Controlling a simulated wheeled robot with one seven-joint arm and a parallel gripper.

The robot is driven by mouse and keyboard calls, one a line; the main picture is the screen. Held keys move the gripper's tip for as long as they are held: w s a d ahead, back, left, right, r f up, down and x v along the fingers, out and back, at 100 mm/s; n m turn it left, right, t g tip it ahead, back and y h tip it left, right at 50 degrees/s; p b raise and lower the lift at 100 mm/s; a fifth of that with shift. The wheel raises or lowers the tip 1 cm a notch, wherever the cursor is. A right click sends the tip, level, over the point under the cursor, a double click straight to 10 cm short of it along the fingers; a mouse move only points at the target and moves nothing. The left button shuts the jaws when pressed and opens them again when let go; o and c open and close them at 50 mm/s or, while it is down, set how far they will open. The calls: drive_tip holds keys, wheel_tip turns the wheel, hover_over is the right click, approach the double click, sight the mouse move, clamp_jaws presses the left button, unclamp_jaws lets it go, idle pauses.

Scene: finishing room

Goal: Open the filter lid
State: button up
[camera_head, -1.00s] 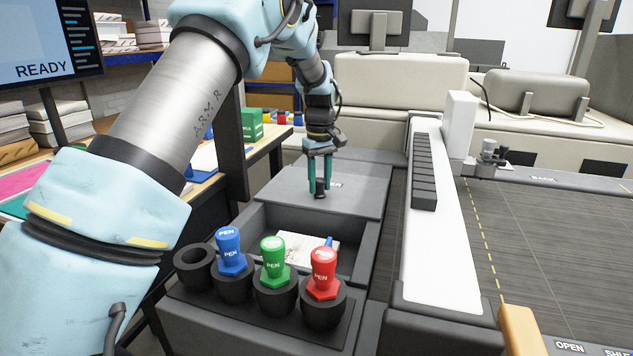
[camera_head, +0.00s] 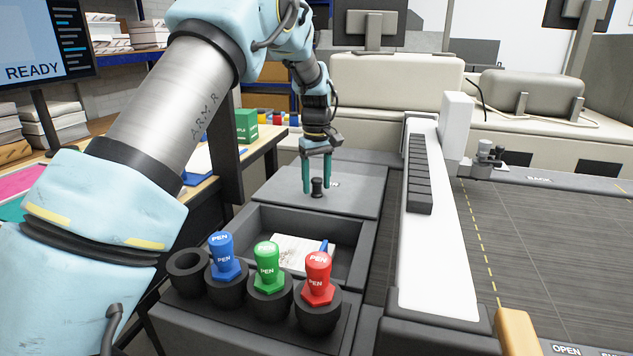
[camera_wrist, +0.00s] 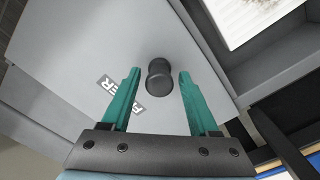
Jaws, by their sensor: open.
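The filter lid (camera_head: 348,190) is a flat grey panel behind an open grey bin, with a short black knob (camera_head: 317,187) standing on it. In the wrist view the lid (camera_wrist: 100,55) carries a partly hidden label (camera_wrist: 107,82), and the knob (camera_wrist: 159,77) shows between and just beyond the fingertips. My gripper (camera_head: 316,191) has teal fingers pointing down at the lid, one on each side of the knob. In the wrist view my gripper (camera_wrist: 159,75) is open, with gaps between both fingers and the knob. The lid lies flat.
The open bin (camera_head: 362,240) holds papers and a blue item. Blue (camera_head: 223,256), green (camera_head: 268,267) and red (camera_head: 317,278) pens stand in black cups in front; the leftmost cup (camera_head: 188,268) is empty. A white rail (camera_head: 436,255) runs along the right.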

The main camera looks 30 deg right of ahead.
wheel_tip(320, 180, up, 11)
drive_tip(key=b, duration=0.2)
idle(0.6)
